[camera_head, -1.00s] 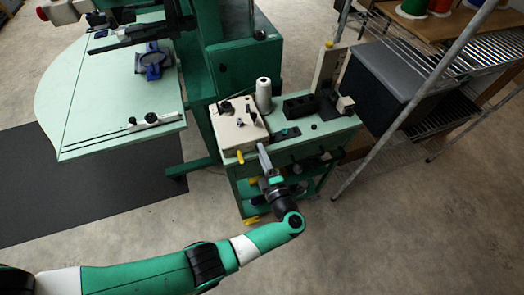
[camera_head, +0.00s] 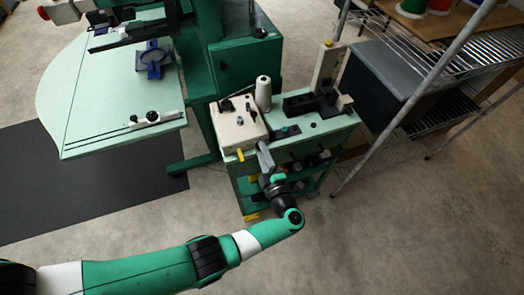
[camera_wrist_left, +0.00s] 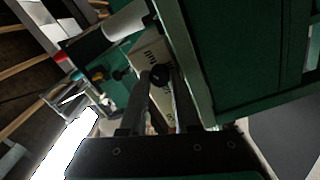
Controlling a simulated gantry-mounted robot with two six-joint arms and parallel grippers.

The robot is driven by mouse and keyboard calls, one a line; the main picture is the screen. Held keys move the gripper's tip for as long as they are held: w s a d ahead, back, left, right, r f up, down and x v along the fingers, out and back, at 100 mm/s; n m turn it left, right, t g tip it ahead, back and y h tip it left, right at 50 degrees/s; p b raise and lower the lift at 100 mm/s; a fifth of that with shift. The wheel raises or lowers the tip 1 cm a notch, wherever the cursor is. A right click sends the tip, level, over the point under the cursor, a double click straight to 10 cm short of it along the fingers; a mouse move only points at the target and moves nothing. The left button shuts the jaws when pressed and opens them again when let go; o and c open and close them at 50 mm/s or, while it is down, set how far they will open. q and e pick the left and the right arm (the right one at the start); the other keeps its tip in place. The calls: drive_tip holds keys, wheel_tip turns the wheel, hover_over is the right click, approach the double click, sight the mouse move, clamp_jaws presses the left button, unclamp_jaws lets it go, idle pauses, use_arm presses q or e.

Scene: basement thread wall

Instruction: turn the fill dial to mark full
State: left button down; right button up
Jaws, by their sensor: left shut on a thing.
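The cream control box (camera_head: 236,132) stands on the green cabinet, with black controls on top. My left gripper (camera_head: 263,147) reaches its front right corner from the front. In the left wrist view, the fill dial (camera_wrist_left: 160,74) is a round black knob on the cream panel (camera_wrist_left: 148,52), which carries dark lettering. The left gripper's fingers (camera_wrist_left: 163,82) stand on either side of the dial, shut on it. In the head view the fingers hide the dial. The dial's exact setting cannot be read. My right gripper is in neither view.
A white thread cone (camera_head: 263,93) stands behind the box. A yellow lever (camera_head: 240,154) sticks out at the box's front. A wire shelf rack (camera_head: 440,80) stands at right.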

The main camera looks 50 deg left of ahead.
use_arm(q)
drive_tip(key=c, duration=0.6)
unclamp_jaws()
drive_tip(key=shift+c, duration=0.2)
drive_tip(key=shift+f, duration=0.1)
drive_tip(key=shift+f, duration=0.1)
